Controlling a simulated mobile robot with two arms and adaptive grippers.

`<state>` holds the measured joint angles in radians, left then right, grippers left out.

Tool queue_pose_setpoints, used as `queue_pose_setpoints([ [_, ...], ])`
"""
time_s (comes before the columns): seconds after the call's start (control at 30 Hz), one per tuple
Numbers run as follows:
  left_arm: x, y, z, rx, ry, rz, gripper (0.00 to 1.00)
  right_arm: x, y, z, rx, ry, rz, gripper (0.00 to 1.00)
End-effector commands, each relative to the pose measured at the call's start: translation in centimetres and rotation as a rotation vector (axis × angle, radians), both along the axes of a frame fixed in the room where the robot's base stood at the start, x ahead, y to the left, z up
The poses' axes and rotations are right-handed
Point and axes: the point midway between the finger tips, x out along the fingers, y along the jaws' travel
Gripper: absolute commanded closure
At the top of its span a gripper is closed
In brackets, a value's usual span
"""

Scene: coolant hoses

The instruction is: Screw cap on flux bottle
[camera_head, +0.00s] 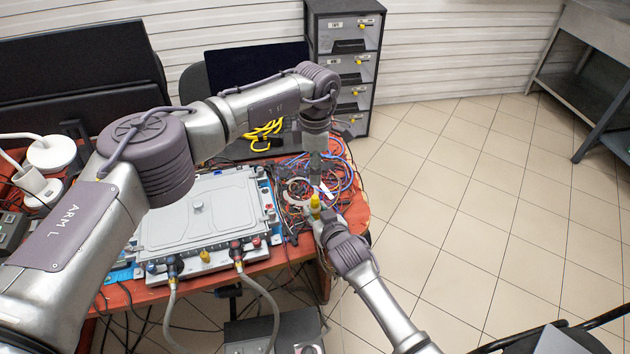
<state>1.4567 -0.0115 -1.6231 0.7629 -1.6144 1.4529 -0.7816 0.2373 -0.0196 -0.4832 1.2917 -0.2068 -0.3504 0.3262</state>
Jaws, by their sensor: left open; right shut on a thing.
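A small yellow piece (315,203) stands at the tip of my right gripper (317,219), near the table's right edge. It looks like the top of the flux bottle, and whether it is the cap or the bottle itself is too small to tell. My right gripper is shut on the flux bottle, most of which the fingers hide. My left gripper (315,168) points down just above the yellow piece. It is open, and a gap seems to remain between its tips and the yellow piece. No separate cap can be made out.
The red table (356,212) carries a large grey housing (180,222) with hose fittings along its front. Tangled wires (347,170) lie behind and beside the grippers. A drawer tower (345,62) stands behind.

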Motion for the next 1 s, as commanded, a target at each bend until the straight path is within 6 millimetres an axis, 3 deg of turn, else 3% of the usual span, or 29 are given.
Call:
queue_pose_setpoints([
  [0.17,0.0,0.04,1.29,0.0,0.0,0.0,0.47,0.0,-0.01,0.0,0.0,0.0,0.0,1.0],
  [0.43,-0.01,0.04,1.41,0.0,0.0,0.0,0.47,0.01,-0.01,0.01,0.0,0.0,0.0,1.0],
  [0.47,-0.01,0.04,1.4,0.0,0.0,0.0,0.47,0.01,-0.01,0.01,0.0,0.0,0.0,0.67],
  [0.63,-0.01,0.03,1.38,0.0,0.0,0.0,0.47,0.01,-0.01,0.01,0.0,0.0,0.0,0.39],
  [1.0,-0.01,0.02,1.36,0.0,0.0,0.0,0.47,-0.27,-0.12,0.12,0.0,-0.001,0.0,0.39],
])
